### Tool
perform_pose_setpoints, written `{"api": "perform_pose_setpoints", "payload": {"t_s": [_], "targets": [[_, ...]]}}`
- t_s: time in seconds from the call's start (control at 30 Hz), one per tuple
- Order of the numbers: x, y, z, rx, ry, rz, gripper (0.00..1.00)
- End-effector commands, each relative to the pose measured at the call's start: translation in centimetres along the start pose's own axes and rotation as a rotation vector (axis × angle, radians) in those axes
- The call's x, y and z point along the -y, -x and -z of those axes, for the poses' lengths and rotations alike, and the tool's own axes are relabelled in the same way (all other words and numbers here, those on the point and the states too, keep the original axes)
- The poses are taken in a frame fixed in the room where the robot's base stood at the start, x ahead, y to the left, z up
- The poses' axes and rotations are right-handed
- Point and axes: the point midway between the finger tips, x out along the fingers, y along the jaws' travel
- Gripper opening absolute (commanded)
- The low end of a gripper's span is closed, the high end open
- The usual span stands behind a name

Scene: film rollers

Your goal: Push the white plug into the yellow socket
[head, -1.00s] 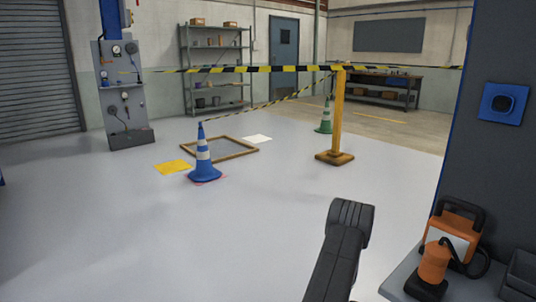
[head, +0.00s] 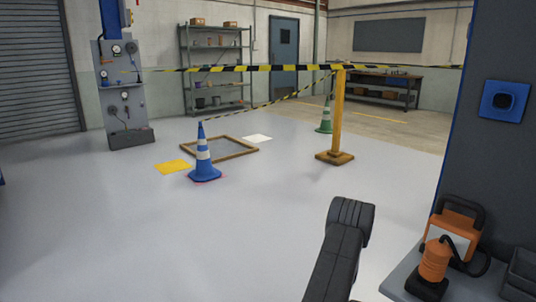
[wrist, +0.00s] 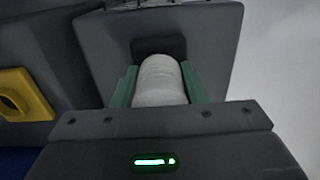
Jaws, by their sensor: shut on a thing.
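The white plug (wrist: 160,88) is in the wrist view, between the green fingers of my gripper (wrist: 160,75), which is shut on it. Its rounded far end points at a dark recess in a grey housing (wrist: 215,45). I cannot tell whether the plug's tip touches the recess or is inside it. The yellow socket (wrist: 22,95), a square plate with a dark hole, is at the left edge of the wrist view, to the left of the plug and apart from it. The head view shows neither the plug, the yellow socket nor my gripper.
In the head view, a blue socket (head: 503,101) is on a dark panel at right. An orange device (head: 455,235) stands on a grey bench below it. A blue cone (head: 204,160), a yellow post (head: 338,115) and striped tape stand beyond open floor.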

Motion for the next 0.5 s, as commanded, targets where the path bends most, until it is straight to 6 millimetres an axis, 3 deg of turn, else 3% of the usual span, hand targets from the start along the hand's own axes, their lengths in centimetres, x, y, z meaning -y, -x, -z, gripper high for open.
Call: {"api": "perform_pose_setpoints", "payload": {"t_s": [0.5], "targets": [[0.0,1.6,0.0,0.000,0.000,0.000,0.03]]}}
